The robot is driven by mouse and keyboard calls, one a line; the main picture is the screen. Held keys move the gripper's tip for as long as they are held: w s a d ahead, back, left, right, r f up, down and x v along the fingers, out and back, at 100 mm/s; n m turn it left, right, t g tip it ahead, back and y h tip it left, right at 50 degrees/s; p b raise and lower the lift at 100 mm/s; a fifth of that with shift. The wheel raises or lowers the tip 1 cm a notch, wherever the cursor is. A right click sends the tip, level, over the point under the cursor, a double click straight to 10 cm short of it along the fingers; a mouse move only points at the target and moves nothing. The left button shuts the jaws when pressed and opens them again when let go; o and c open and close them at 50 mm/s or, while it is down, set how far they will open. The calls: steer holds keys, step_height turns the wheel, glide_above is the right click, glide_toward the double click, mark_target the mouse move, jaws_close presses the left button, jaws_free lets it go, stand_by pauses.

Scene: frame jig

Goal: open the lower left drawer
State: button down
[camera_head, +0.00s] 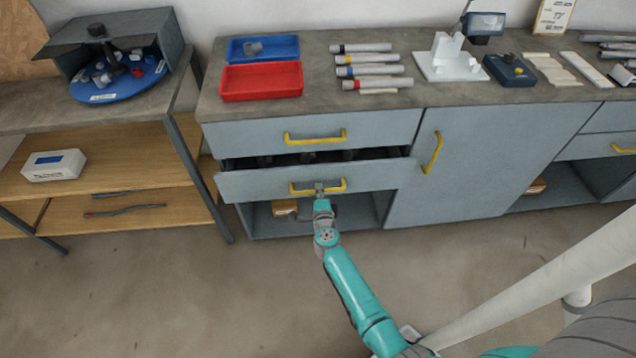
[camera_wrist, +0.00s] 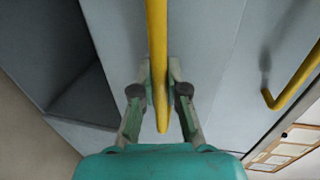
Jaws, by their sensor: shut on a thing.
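The lower left drawer (camera_head: 250,184) of the grey-blue cabinet is pulled partly out, with a dark gap above its front where several dark items show. Its yellow handle (camera_head: 338,186) runs across the middle of the front. My gripper (camera_head: 319,189) is at this handle, with the arm reaching up from below. In the wrist view the handle (camera_wrist: 157,35) lies between the two fingers of my gripper (camera_wrist: 160,82), which are shut on it. The fingers hide a part of the handle in the head view.
The upper left drawer (camera_head: 380,128) is shut. Below the open drawer is an open compartment (camera_head: 357,212) with a small orange-brown item. A shut door (camera_head: 475,160) stands to the right. A wooden-shelved table (camera_head: 130,150) stands at left. The floor (camera_head: 170,300) in front is clear.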

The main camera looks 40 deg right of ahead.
steer(key=f+v, duration=0.2)
steer(key=v, duration=0.9)
steer(key=f+v, duration=0.2)
steer(key=v, duration=0.9)
steer(key=shift+s+a+f, duration=0.25)
steer(key=shift+s+a, duration=0.1)
steer(key=shift+s, duration=0.2)
steer(key=c, duration=1.2)
jaws_free()
steer(key=shift+a, duration=0.1)
steer(key=shift+v, duration=5.95)
steer(key=shift+r, duration=0.1)
